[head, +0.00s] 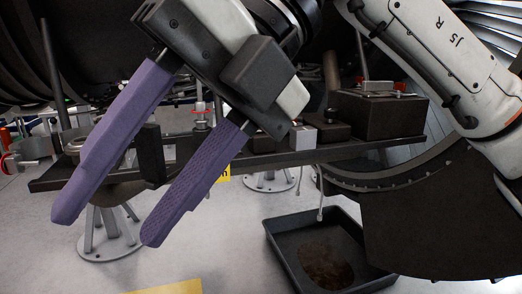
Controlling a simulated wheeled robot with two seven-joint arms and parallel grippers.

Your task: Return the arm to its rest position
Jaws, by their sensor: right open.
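My right gripper (108,230) is large in the head view, reaching in from the upper right and pointing down to the left. Its two purple fingers are spread apart, with nothing held between them. My white right arm (425,60) runs along the upper right. My left gripper does not show. The gripper hides part of a dark shelf and what stands behind it.
A dark shelf (330,152) crosses behind the gripper, carrying a dark box (385,112) and a small white block (303,140). A black tray (285,255) with a brown stain lies on the floor.

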